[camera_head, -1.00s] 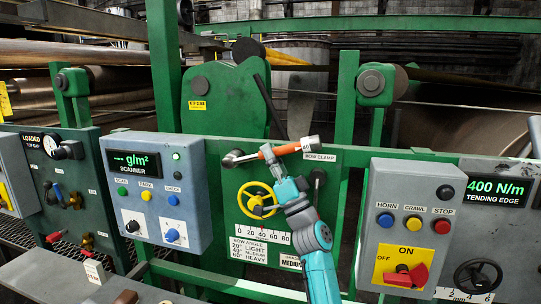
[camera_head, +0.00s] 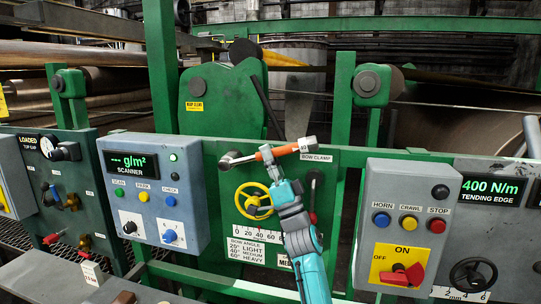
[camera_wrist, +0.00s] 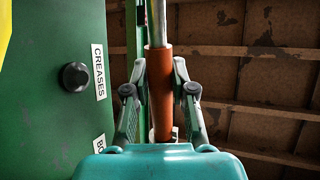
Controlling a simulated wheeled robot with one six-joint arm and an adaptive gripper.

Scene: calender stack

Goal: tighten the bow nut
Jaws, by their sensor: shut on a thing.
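A wrench with an orange grip (camera_head: 277,152) lies across the green bow panel (camera_head: 222,180), tilted slightly up to the right. Its dark left end (camera_head: 229,160) is against the panel, where the bow nut seems to be; the nut itself is hidden. A metal block (camera_head: 308,145) forms its right end, beside the BOW CLAMP label (camera_head: 317,158). My gripper (camera_head: 274,163) comes from below and is shut on the grip. In the wrist view, the two fingers of my gripper (camera_wrist: 160,92) press on either side of the orange grip (camera_wrist: 160,85), with the steel shaft (camera_wrist: 158,25) above.
Below the wrench are a yellow handwheel (camera_head: 254,201) and an angle scale (camera_head: 250,227) with a red pointer. A red-tipped lever (camera_head: 313,217) hangs right of my arm. The scanner box (camera_head: 152,185) stands left, the ON switch box (camera_head: 408,220) right. A CREASES plate (camera_wrist: 100,72) shows in the wrist view.

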